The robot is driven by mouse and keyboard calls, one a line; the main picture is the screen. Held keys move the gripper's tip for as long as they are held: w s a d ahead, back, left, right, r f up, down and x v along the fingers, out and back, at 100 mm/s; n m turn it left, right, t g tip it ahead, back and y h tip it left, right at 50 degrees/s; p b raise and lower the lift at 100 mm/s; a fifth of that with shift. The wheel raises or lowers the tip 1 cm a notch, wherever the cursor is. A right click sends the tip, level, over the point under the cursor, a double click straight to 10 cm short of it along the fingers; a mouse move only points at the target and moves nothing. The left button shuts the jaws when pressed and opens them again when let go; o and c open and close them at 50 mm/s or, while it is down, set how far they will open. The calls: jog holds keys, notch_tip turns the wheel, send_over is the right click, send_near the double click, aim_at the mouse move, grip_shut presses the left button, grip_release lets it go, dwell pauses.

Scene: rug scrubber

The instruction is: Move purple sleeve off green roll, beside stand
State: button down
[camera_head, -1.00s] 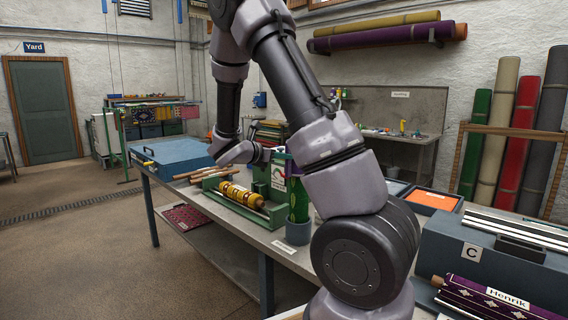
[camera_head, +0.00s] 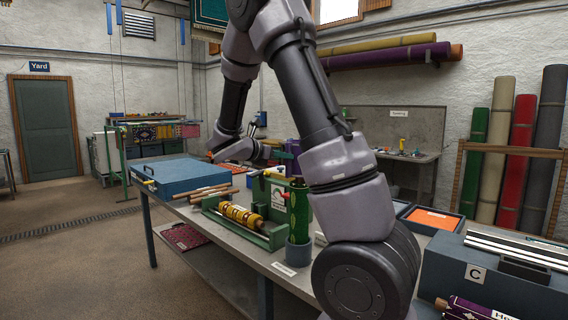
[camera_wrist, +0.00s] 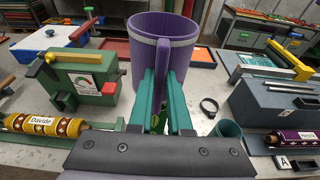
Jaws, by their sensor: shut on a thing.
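The purple sleeve (camera_wrist: 163,38) is an open-topped, upright tube with a pale band and a side handle. My gripper (camera_wrist: 161,78) is shut on that handle in the wrist view. In the head view the purple sleeve (camera_head: 294,147) shows at the top of the green roll (camera_head: 299,210), partly behind my arm. The green roll stands upright in a blue-grey cup-like stand (camera_head: 299,254) at the bench's front edge. A bit of green (camera_wrist: 158,122) shows below my fingers. I cannot tell whether the sleeve's lower end still surrounds the roll.
A green machine (camera_wrist: 82,75) and a yellow patterned roll (camera_wrist: 45,126) are at the left in the wrist view. Bare bench lies around the ring.

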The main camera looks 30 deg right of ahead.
jog(key=shift+r, duration=2.2)
